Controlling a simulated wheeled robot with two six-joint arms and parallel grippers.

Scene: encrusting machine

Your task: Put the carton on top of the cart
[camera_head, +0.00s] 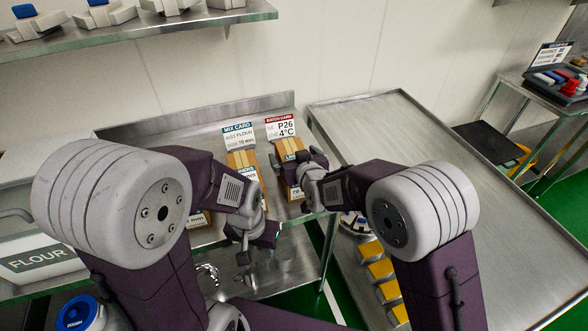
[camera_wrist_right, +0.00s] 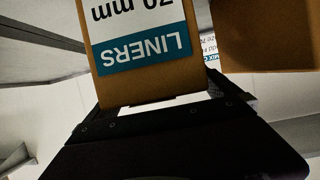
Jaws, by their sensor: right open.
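A brown carton (camera_head: 290,177) with a LINERS label stands on the steel bench below the red batch card. The cart (camera_head: 450,150) is a rimmed steel top at right, largely bare.
Another carton (camera_head: 242,160) stands left of the first, under the mix card (camera_head: 237,134). Several yellow-topped items (camera_head: 380,270) line the cart's near left side, partly behind my right arm. A flour bin (camera_head: 40,260) is at left. The cart's middle is clear.

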